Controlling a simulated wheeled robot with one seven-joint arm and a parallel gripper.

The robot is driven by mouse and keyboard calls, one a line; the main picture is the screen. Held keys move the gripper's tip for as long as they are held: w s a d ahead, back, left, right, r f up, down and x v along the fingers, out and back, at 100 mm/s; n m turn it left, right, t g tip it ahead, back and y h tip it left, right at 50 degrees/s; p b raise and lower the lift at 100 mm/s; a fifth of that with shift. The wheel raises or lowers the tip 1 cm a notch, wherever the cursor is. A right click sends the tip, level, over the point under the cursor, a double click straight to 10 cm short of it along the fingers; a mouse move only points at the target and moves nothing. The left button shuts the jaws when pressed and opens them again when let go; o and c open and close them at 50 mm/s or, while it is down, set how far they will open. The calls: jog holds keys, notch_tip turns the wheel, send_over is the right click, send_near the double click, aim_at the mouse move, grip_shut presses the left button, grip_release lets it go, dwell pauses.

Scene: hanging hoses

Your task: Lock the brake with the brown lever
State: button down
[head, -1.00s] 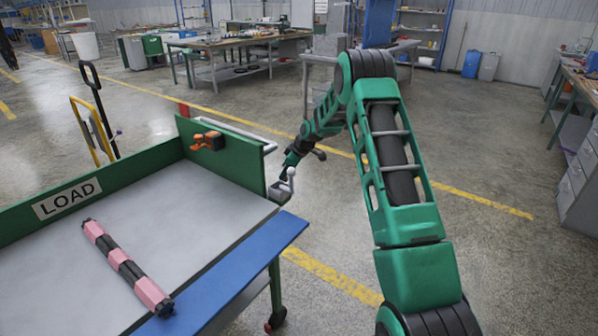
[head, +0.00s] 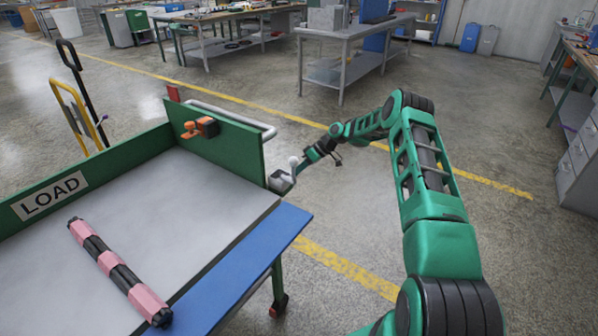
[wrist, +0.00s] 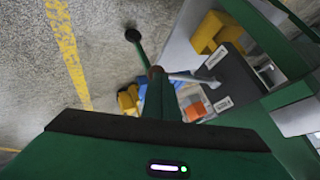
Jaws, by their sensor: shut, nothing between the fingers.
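My gripper (head: 304,165) is shut and empty beside the outer corner of the green cart (head: 215,150). In the wrist view its closed fingers (wrist: 156,76) point up the picture, with a brownish patch at their end. A grey fitting with a pale upright lever (head: 293,161) sits at the cart's corner, close to my fingertips; I cannot tell if they touch. The wrist view shows a dark box (wrist: 236,80) with white labels and a pale rod beside it. A black round knob (wrist: 132,35) on a thin rod shows beyond the fingers. I cannot clearly make out which part is the brown lever.
An orange and black part (head: 200,127) is on the cart's end panel. A pink and black roller (head: 118,270) lies on the cart bed, near a blue edge strip (head: 245,270). A grey bench (head: 350,40) stands behind. Open floor lies to the right.

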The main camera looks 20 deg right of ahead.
jog(key=shift+a+f, duration=0.15)
jog(key=shift+f, duration=0.55)
jog(key=shift+a+f, duration=0.15)
jog(key=shift+f, duration=0.55)
jog(key=shift+s, duration=0.1)
